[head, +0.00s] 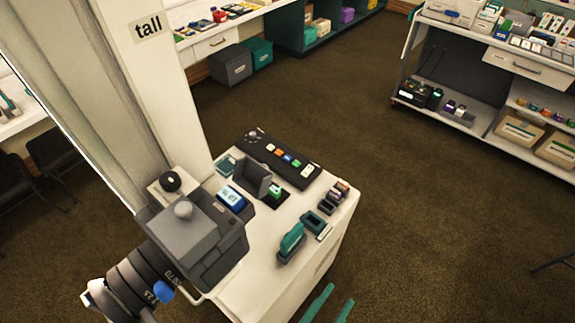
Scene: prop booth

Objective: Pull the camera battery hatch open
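A large dark grey camera (190,240) stands at the lower left, at the cart's left edge, with a round knob on top. Its black lens (140,285) points to the lower left and carries white markings and a blue knob. The battery hatch cannot be made out; the camera's right face is dark and shows no clear gap. My gripper (331,309) shows at the bottom edge as two teal fingers, apart with nothing between them. It is to the right of the camera and clear of it, in front of the cart; the rest of it is out of frame.
The white cart (250,272) holds a dark control panel (280,160), a dark raised panel (252,177), a blue device (233,198) and a teal-topped tool (292,240). A white post (160,90) rises behind. A loaded shelf trolley (480,90) stands back right. The carpet between is clear.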

